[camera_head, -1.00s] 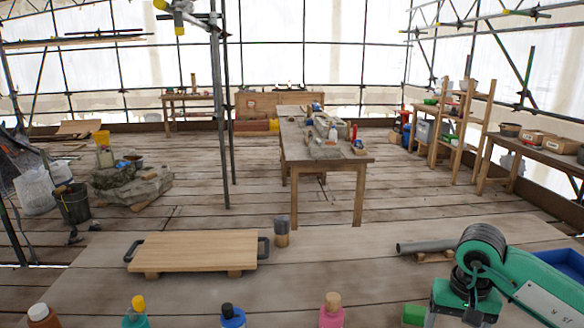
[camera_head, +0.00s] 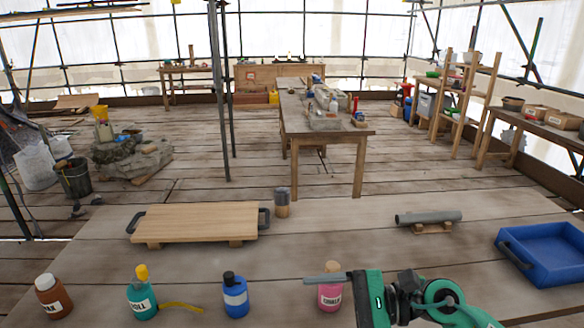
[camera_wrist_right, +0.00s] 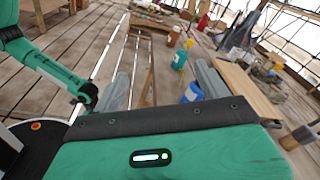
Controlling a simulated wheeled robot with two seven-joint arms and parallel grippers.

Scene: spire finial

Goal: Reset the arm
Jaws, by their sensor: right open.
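My right gripper (camera_head: 312,279) reaches in from the lower right of the head view. Its green body is near the front edge, and a grey finger points left, overlapping the pink bottle (camera_head: 330,291) in the picture. I cannot tell if it touches the bottle. In the right wrist view, the two grey fingers of this gripper (camera_wrist_right: 165,80) stand apart with nothing held between them. A green arm link of mine shows at the left there. My left gripper is not seen in the head view.
Brown (camera_head: 54,297), teal (camera_head: 141,295) and blue (camera_head: 235,297) bottles line the table's front. A wooden board (camera_head: 196,221), a dark-topped cup (camera_head: 282,205) and a grey pipe (camera_head: 428,217) stand behind. A blue tray (camera_head: 545,252) is at right. The table's middle is clear.

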